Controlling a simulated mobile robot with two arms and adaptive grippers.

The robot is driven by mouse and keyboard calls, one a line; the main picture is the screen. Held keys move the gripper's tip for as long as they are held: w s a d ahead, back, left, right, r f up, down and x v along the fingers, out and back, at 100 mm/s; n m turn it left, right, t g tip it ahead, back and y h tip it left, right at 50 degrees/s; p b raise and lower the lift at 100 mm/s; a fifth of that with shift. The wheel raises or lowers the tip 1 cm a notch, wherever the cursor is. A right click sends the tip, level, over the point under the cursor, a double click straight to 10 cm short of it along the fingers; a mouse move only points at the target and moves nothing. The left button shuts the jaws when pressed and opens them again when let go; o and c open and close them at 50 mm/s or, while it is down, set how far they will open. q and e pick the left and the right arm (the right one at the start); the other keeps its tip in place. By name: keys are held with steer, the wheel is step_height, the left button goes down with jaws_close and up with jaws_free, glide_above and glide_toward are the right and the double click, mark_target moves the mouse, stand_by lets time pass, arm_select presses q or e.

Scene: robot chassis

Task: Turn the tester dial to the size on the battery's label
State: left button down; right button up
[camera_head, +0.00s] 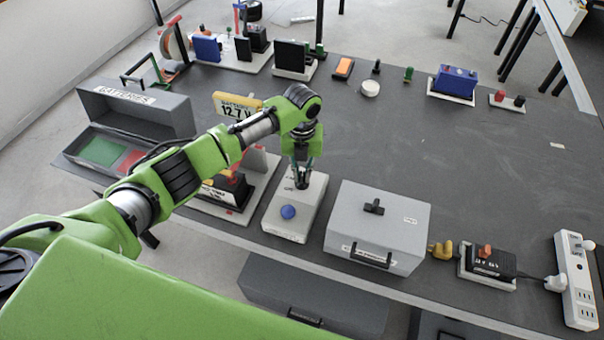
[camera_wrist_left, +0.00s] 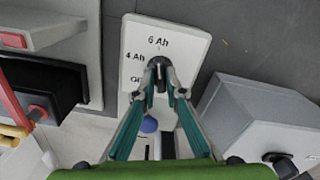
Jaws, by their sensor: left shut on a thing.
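The tester (camera_head: 285,228) is a white box with a blue button (camera_head: 288,212) at the table's near edge. Its dark dial (camera_wrist_left: 160,72) shows in the wrist view beside printed marks: "6 Ah", "4 Ah" and a partly hidden one starting with "O". My left gripper (camera_head: 302,180) is over the tester's far half; in the wrist view its fingers (camera_wrist_left: 160,82) are shut on the dial. I cannot tell which mark the dial points to. The black battery (camera_head: 232,190) stands left of the tester; it also shows in the wrist view (camera_wrist_left: 48,84). Its label is too small to read.
A grey lidded box (camera_head: 400,215) stands close right of the tester. An open box marked "BATTERIES" (camera_head: 150,112) is at the left. The table's middle right is clear.

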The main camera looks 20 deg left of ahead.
mark_target(302, 177)
stand_by(0.4)
arm_select(q)
steer(key=c, duration=2.1)
jaws_free()
step_height(302, 177, up, 12)
steer(key=shift+r, duration=0.1)
